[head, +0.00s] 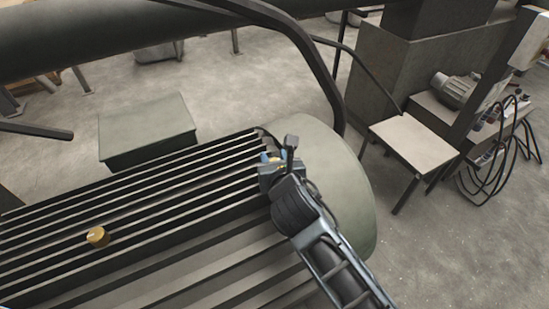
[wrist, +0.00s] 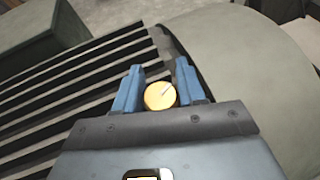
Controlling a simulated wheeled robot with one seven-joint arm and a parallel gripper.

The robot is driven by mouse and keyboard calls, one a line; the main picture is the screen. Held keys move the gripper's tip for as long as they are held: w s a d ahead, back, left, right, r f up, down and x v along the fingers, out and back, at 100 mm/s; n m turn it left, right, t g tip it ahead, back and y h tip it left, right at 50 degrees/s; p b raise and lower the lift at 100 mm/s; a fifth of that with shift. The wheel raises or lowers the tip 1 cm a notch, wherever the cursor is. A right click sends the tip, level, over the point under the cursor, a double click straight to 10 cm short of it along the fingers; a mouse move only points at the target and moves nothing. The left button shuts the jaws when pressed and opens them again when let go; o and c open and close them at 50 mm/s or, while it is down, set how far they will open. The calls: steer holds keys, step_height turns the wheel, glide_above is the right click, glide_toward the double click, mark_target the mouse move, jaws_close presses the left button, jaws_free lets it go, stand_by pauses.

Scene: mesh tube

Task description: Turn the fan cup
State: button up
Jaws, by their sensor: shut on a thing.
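A round yellow cup (wrist: 160,96) with a pale line across its face shows in the wrist view, between the blue fingers of my gripper (wrist: 161,74). My gripper is shut on this cup. In the head view my gripper (head: 274,158) is at the right end of the slatted top, and only a little of the held cup shows there. A second brass-yellow round cup (head: 96,236) sits on the slats at the left of the head view, well apart from my gripper.
Dark parallel slats (head: 150,205) run across the machine, beside a rounded grey-green casing (head: 345,185). A green box (head: 150,130) stands behind. A small table (head: 413,140), a motor (head: 455,90) and hanging cables (head: 490,170) are at the right. Dark pipes cross the top.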

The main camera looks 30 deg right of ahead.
steer(key=shift+h, duration=0.3)
